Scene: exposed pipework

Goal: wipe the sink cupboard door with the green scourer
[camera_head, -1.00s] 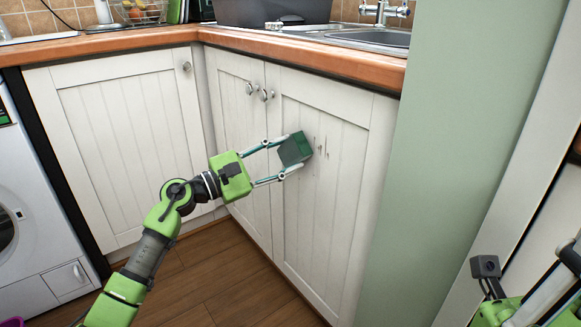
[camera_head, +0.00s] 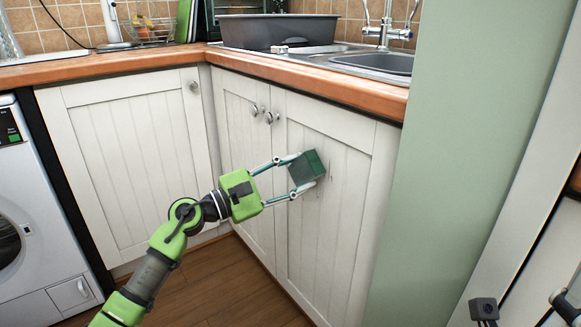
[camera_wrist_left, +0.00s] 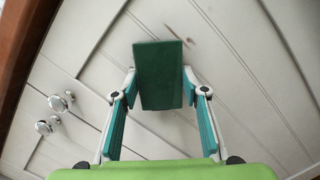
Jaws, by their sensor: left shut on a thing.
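The white sink cupboard door (camera_head: 345,215) is the right-hand panelled door under the sink. My left gripper (camera_head: 291,176) is shut on the green scourer (camera_head: 307,166), a dark green block held at the door's upper middle. It looks to be against the door or very close; contact cannot be told for sure. In the left wrist view the scourer (camera_wrist_left: 159,76) sits between the fingers, with dark smudges (camera_wrist_left: 192,42) on the door beyond its edge. The scourer hides the door behind it. Part of my right gripper (camera_head: 566,302) shows at the lower right edge; its fingertips are out of view.
Metal knobs (camera_head: 270,117) stick out at the top of the doors. The wooden worktop (camera_head: 310,79) overhangs above, with a sink (camera_head: 385,64) and grey basin (camera_head: 270,33). A green wall (camera_head: 450,140) bounds the right side. A washing machine (camera_head: 35,210) stands left.

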